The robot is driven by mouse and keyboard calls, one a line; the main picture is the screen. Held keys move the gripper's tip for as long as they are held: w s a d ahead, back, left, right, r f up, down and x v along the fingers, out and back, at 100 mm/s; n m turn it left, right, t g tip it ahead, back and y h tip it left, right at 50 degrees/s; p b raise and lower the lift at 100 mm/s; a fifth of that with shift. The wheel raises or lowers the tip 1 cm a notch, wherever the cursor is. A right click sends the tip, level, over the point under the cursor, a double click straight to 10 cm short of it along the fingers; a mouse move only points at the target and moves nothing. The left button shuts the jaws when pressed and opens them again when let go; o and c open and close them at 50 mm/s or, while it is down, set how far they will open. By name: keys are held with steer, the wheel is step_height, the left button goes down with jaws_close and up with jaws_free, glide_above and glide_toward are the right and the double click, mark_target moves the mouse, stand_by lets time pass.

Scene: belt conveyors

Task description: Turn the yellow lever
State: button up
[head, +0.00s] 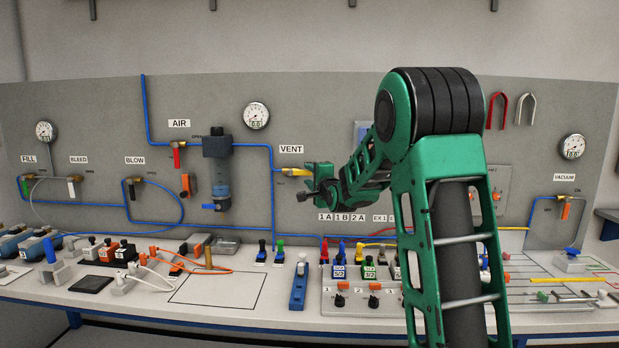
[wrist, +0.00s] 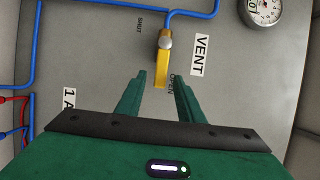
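The yellow lever (head: 292,170) is on the vent valve of the grey wall panel, under the VENT label. In the wrist view the lever (wrist: 162,68) extends from a silver pivot toward my gripper, with its free end beside the OPEN print; the SHUT print is on the other side. My gripper (head: 308,182) is close to the panel by the lever in the head view and hides part of that area. In the wrist view my gripper (wrist: 158,74) is open, its two green fingers apart. The lever's end appears between the fingertips; I cannot tell the depth or whether they touch.
A blue pipe (wrist: 37,60) runs along the panel and another meets the valve. A pressure gauge (head: 256,115) sits above left. A dark blue-grey filter unit (head: 217,170) hangs to the left. The bench (head: 215,292) below is crowded with switches and connectors.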

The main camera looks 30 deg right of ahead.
mark_target(308, 174)
steer(key=shift+w+d, duration=0.2)
steer(key=shift+w, duration=0.6)
steer(key=shift+w+d, duration=0.2)
steer(key=shift+w, duration=0.55)
